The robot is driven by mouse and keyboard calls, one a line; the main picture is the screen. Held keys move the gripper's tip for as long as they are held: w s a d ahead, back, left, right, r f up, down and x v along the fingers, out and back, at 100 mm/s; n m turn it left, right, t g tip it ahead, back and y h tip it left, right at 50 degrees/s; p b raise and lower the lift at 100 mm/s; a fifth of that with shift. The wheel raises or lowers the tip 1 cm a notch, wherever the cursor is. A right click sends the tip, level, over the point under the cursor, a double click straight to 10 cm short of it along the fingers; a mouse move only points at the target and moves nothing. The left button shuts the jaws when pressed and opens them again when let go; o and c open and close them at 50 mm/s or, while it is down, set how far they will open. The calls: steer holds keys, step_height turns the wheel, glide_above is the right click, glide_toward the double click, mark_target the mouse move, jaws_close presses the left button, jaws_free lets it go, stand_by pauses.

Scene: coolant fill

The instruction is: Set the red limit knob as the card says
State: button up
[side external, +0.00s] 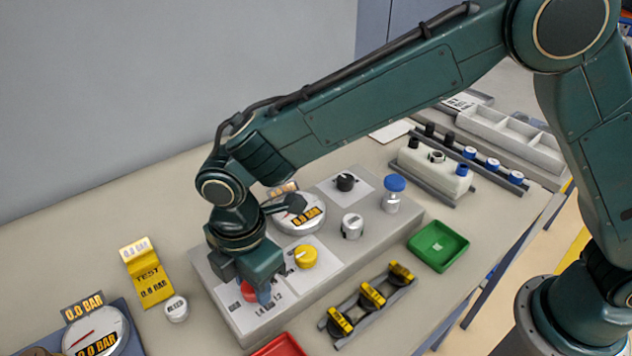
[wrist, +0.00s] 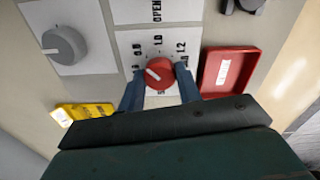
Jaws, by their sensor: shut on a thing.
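The red limit knob (wrist: 160,73) sits on a white scale plate in the wrist view, with marks including 0.8, 1.0 and 1.2. My gripper (wrist: 158,78) is shut on it, a blue finger on each side. A white line on the knob's face slants toward the upper left; its exact mark is hard to read. In the side view the red knob (side external: 248,290) is partly hidden behind my gripper (side external: 262,292). The yellow card (side external: 151,284) stands left of the grey panel and reads TEST 0.8 BAR.
The grey panel (side external: 395,238) also carries a yellow knob (side external: 305,257), a black knob (side external: 346,182) and a gauge (side external: 306,222) reading 0.0 BAR. A red tray (side external: 279,346), a green tray (side external: 438,246) and a rack of yellow-banded parts (side external: 372,295) lie nearby.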

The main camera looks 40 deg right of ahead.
stand_by(0.4)
steer(key=o, duration=1)
step_height(320, 180, up, 14)
stand_by(0.5)
